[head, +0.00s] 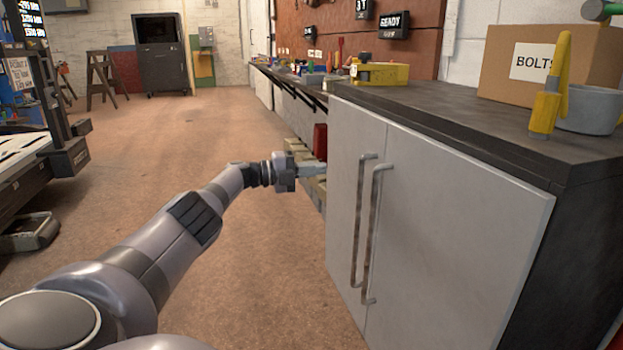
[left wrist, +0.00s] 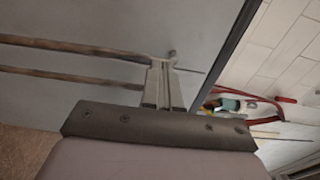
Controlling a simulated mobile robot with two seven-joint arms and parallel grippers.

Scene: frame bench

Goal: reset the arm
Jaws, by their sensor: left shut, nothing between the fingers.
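My left arm reaches in from the lower left in the head view. My left gripper (head: 312,168) is at its end, just left of the grey cabinet's (head: 440,205) front. Its fingers are together and hold nothing. The left wrist view also shows the closed fingers (left wrist: 164,70), with the cabinet's grey front and two bar handles (left wrist: 70,45) behind them. I cannot tell whether the fingertips touch anything. My right gripper is in neither view.
The cabinet's two long handles (head: 375,235) stick out from its doors. On its dark top are a cardboard box marked BOLTS (head: 545,65), a grey bowl (head: 590,110) and a yellow tool (head: 550,95). Open brown floor (head: 165,130) lies left of the arm.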

